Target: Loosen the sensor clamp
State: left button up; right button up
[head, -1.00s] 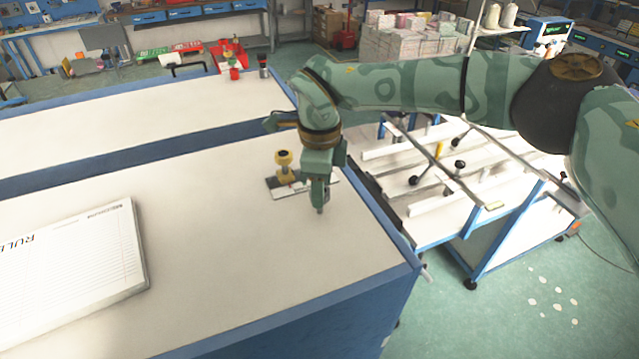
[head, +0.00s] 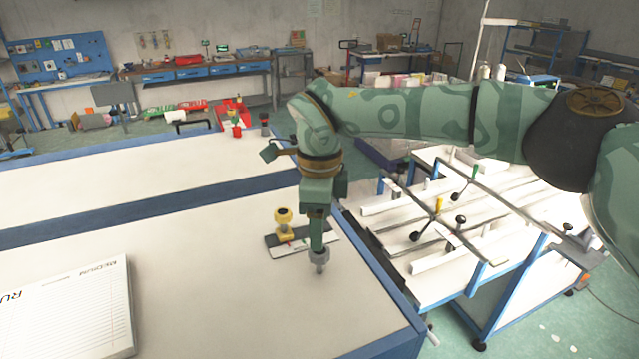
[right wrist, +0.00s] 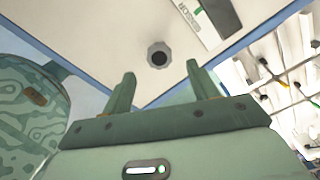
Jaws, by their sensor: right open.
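In the right wrist view the knob (right wrist: 158,55) has a dark centre and appears beyond the fingers. I cannot tell which piece is the sensor clamp. My left gripper is not in view.
A white pad or book (head: 70,310) lies at the front left of the tabletop (head: 180,260). A blue-edged rack with levers (head: 450,220) stands to the right. A red bin (head: 232,115) is at the back. The tabletop between pad and plate is clear.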

notch_tip(320, 180, up, 11)
